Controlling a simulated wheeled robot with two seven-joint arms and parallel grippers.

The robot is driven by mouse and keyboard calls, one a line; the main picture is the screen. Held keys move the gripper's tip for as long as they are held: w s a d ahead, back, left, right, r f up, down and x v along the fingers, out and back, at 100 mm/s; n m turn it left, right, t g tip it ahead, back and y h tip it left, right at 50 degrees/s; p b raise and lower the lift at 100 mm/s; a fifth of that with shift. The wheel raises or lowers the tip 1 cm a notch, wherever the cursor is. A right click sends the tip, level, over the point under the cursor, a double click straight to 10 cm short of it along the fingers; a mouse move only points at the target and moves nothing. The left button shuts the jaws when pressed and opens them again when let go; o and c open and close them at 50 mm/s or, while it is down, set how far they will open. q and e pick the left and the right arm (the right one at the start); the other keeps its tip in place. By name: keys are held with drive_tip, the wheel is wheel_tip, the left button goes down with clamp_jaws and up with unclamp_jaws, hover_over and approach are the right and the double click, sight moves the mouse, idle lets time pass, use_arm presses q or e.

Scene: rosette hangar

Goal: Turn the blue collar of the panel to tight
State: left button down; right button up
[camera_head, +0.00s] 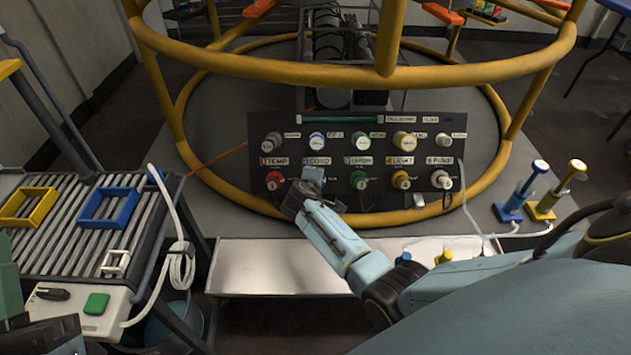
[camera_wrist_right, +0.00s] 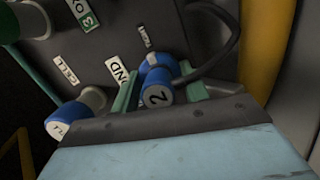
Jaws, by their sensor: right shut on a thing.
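In the head view my right gripper (camera_head: 308,186) covers most of the collar, second from the left. A small label (camera_wrist_right: 146,36) beside the collar is too small to read surely.
A red collar (camera_head: 274,180) and a green collar (camera_head: 358,180) flank the gripper closely. A dark cable (camera_wrist_right: 222,65) loops near the blue collar. A silver shelf (camera_head: 280,265) lies below the panel.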

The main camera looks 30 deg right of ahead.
idle(0.5)
drive_tip(key=o, duration=1)
